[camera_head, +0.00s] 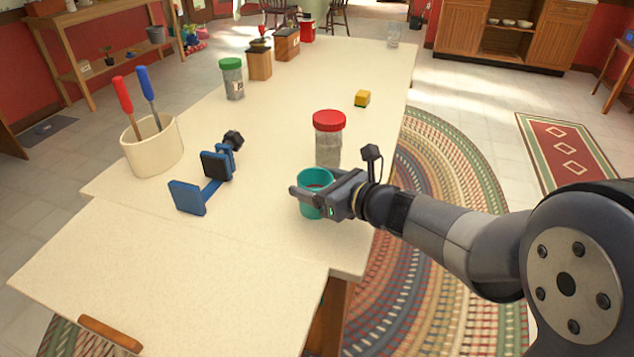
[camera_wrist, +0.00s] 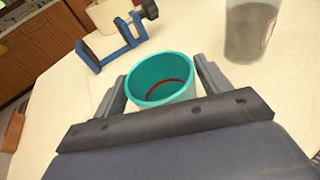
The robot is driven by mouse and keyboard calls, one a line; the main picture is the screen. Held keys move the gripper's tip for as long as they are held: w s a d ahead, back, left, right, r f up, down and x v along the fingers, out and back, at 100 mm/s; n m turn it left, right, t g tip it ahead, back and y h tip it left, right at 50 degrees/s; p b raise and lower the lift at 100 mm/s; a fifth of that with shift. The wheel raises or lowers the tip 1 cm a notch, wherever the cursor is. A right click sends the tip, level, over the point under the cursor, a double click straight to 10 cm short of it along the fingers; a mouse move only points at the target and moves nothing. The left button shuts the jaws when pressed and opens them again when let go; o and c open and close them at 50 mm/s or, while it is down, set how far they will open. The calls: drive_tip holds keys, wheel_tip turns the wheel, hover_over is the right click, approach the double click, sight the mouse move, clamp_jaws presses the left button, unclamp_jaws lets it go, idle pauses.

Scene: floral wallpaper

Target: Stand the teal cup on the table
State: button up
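The teal cup (camera_head: 314,203) is upright at the table's right edge side, in front of the red-lidded jar. My gripper (camera_head: 318,192) reaches it from the right, with one finger on each side of the cup. In the wrist view the cup (camera_wrist: 162,82) sits between the two fingers of my gripper (camera_wrist: 160,88), mouth facing up toward the camera, with a red ring inside. The fingers appear to touch its sides. The cup's base is partly hidden, and I cannot tell whether it touches the table. The pale table (camera_head: 250,270) extends beneath and around it.
A red-lidded jar (camera_head: 328,145) stands just behind the cup. A blue clamp (camera_head: 208,178) lies to the left, near a cream crock (camera_head: 152,148) with two handled tools. A green-lidded jar (camera_head: 232,80) and a yellow block (camera_head: 362,98) are farther back. The front table area is clear.

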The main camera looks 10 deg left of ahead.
drive_tip(key=shift+o, duration=1.3)
drive_tip(key=shift+r+p, duration=0.3)
drive_tip(key=shift+p, duration=0.05)
drive_tip(key=p+v, duration=0.2)
drive_tip(key=v, duration=1)
drive_tip(key=shift+f, duration=0.25)
drive_tip(key=shift+c, duration=0.4)
